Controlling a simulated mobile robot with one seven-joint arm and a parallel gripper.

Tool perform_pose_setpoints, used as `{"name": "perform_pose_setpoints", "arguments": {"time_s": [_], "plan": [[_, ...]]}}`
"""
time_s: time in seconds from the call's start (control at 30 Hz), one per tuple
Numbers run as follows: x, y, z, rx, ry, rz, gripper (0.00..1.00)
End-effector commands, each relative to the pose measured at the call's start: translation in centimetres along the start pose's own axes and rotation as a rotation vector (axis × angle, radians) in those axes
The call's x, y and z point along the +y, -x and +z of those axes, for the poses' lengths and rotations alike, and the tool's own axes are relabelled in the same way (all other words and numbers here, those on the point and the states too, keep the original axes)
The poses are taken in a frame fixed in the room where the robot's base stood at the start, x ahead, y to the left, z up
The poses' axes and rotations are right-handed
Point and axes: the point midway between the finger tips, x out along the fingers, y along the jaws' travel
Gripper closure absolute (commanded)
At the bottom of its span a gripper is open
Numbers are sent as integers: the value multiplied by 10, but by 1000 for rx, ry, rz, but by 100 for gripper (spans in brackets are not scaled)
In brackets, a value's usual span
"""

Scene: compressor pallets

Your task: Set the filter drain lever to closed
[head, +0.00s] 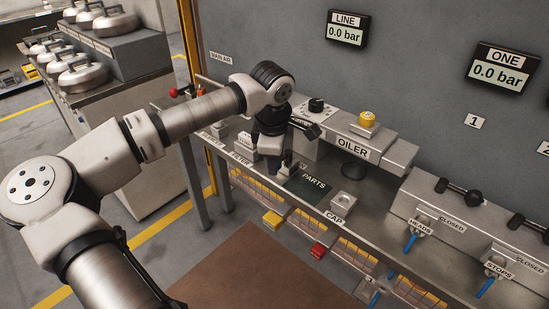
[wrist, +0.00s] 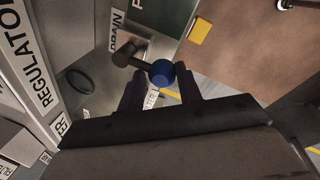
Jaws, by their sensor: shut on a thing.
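The filter drain lever shows in the wrist view as a brown-grey arm with a blue ball knob (wrist: 160,72) at its end. It sticks out beside the DRAIN label (wrist: 117,30). My gripper (wrist: 161,84) has one dark finger on each side of the knob and is shut on it. In the head view my gripper (head: 273,164) points down at the bench between the filter labels and the PARTS mat. There the lever is largely hidden by my wrist and fingers, and I cannot read its set position.
The oiler block (head: 352,147) with its yellow knob (head: 367,119) stands close to the right of my wrist. The dark green PARTS mat (head: 308,188) and the CAP block (head: 346,200) lie on the bench. Valve housings (head: 440,212) stand farther right. Brown floor matting (head: 240,270) is clear in front.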

Motion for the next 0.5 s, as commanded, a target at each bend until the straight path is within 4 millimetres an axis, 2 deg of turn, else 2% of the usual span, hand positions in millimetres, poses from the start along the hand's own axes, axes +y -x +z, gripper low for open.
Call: {"name": "perform_pose_setpoints", "arguments": {"time_s": [0.2,0.23,0.37,0.5], "plan": [[2,3,5,-10,-9,11,88],[2,3,5,-10,-9,11,61],[2,2,4,-8,-7,8,44],[1,1,3,-6,-4,6,44]]}}
